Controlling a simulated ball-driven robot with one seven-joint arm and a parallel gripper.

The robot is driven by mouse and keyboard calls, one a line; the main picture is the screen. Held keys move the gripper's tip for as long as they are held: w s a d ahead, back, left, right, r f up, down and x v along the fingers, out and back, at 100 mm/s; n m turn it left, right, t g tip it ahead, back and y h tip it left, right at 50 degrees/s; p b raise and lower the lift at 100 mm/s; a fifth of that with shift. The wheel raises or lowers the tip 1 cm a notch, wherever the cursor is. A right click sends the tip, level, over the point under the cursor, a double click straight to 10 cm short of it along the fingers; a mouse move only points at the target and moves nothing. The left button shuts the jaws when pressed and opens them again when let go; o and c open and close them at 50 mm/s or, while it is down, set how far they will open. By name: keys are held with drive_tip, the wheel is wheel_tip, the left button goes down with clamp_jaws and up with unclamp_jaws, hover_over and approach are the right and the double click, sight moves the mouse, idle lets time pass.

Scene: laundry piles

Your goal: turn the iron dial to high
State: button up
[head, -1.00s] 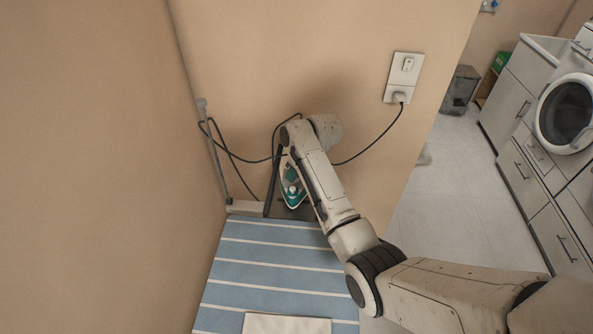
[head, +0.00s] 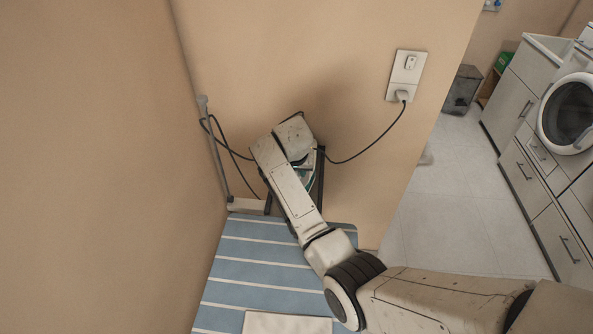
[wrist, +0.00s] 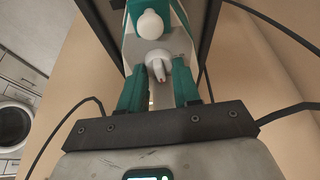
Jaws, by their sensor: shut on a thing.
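The iron (wrist: 172,30) is teal and white and stands at the far end of the ironing board; in the head view only a strip of it (head: 306,178) shows beside my arm. A round white knob (wrist: 150,24) sits above the dial. In the head view my arm hides the gripper and the dial. Any dial lettering is too small to read.
The blue striped ironing board (head: 262,269) carries a folded white cloth (head: 286,323). A black cord runs along the wall to the outlet (head: 403,88). A dark frame (wrist: 208,40) stands close beside the iron. The floor to the right (head: 450,200) is clear.

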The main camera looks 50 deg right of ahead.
drive_tip(key=m+b, duration=0.1)
drive_tip(key=m, duration=0.1)
drive_tip(key=m+g+b, duration=0.1)
drive_tip(key=m, duration=0.1)
drive_tip(key=m+g+h+b, duration=0.1)
drive_tip(key=m, duration=0.1)
drive_tip(key=shift+w+a+f+b, duration=0.1)
drive_tip(key=shift+w+f+b, duration=0.05)
drive_tip(key=shift+w+b, duration=0.15)
drive_tip(key=m+g+b, duration=0.2)
drive_tip(key=m+b, duration=0.1)
drive_tip(key=m, duration=0.1)
drive_tip(key=shift+m, duration=0.3)
drive_tip(key=shift+m+g+b, duration=0.3)
drive_tip(key=shift+m+b, duration=0.7)
drive_tip(key=shift+b, duration=0.05)
drive_tip(key=o, duration=0.7)
drive_tip(key=shift+r, duration=0.25)
drive_tip(key=p+v, duration=0.6)
drive_tip(key=v, duration=0.4)
drive_tip(key=shift+w+r, duration=0.15)
drive_tip(key=shift+r, duration=0.15)
